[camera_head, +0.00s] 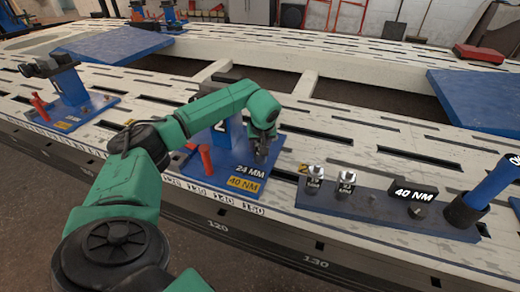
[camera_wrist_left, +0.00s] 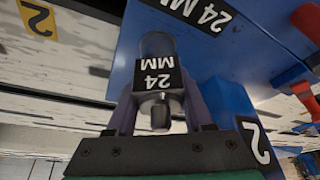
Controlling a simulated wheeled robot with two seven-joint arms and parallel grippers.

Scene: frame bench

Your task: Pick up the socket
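A socket (camera_wrist_left: 158,80) with a black "24 MM" label sits between the fingers of my left gripper in the left wrist view. The fingers (camera_wrist_left: 158,98) lie against both its sides, so the gripper looks shut on it. In the head view, my left gripper (camera_head: 262,152) points down over the blue base plate (camera_head: 222,170) marked "24 MM" and "40 NM". The socket is hard to make out there. Two labelled silver sockets (camera_head: 314,180) (camera_head: 346,184) stand on the dark rack (camera_head: 385,213) to the right. My right gripper is out of view.
The rack also has a small bare peg (camera_head: 374,201), a "40 NM" sign (camera_head: 413,193) and a blue-handled tool (camera_head: 490,187) at its right end. A red clamp handle (camera_head: 205,159) stands on the blue plate's left. Another blue fixture (camera_head: 70,88) stands further left on the slotted bench.

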